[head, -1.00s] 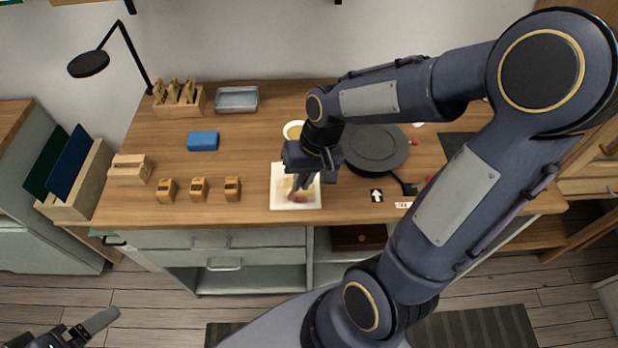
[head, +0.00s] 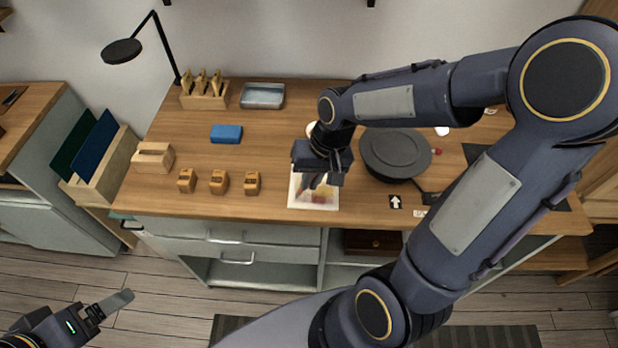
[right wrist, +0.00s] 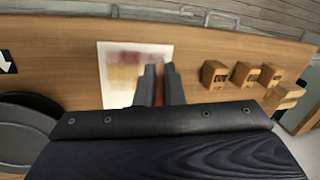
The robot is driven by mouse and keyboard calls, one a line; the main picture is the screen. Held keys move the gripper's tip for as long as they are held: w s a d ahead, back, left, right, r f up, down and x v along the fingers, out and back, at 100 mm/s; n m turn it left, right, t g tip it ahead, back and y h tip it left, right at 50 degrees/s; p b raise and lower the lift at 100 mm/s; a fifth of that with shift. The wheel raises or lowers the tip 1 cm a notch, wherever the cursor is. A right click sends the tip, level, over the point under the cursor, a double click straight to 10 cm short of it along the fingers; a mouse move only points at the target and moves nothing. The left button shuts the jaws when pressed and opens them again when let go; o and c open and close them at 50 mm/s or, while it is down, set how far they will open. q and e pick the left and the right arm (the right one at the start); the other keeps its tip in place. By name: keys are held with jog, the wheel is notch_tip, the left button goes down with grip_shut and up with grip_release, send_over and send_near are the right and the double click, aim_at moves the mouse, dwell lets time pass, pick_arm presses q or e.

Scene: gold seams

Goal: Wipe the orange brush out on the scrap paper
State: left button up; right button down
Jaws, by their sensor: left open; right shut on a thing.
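The scrap paper (head: 300,200) is a white sheet near the table's front edge, with blurred yellow and reddish smears. It also shows in the right wrist view (right wrist: 108,92). My right gripper (head: 314,182) is above the paper, its fingers pointing down. In the right wrist view its two fingers (right wrist: 160,88) are close together, with a sliver of orange-brown between them, which looks like the orange brush (right wrist: 160,70). Most of the brush is hidden, and I cannot tell if its tip touches the paper. My left gripper (head: 108,305) is open and empty, low at the left, off the table.
Several wooden blocks (head: 219,182) stand left of the paper. Behind are a blue block (head: 226,134), a metal tray (head: 262,96) and a wooden rack (head: 204,101). A dark round turntable (head: 396,155) is right of my gripper. A lamp (head: 122,51) stands at the back left.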

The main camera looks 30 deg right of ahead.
jog(key=s+d, duration=0.4)
jog(key=d, duration=0.3)
jog(key=shift+s+d, duration=0.2)
jog(key=shift+s, duration=0.1)
dwell(0.9)
notch_tip(320, 180, up, 6)
jog(key=p, duration=0.5)
dwell(0.5)
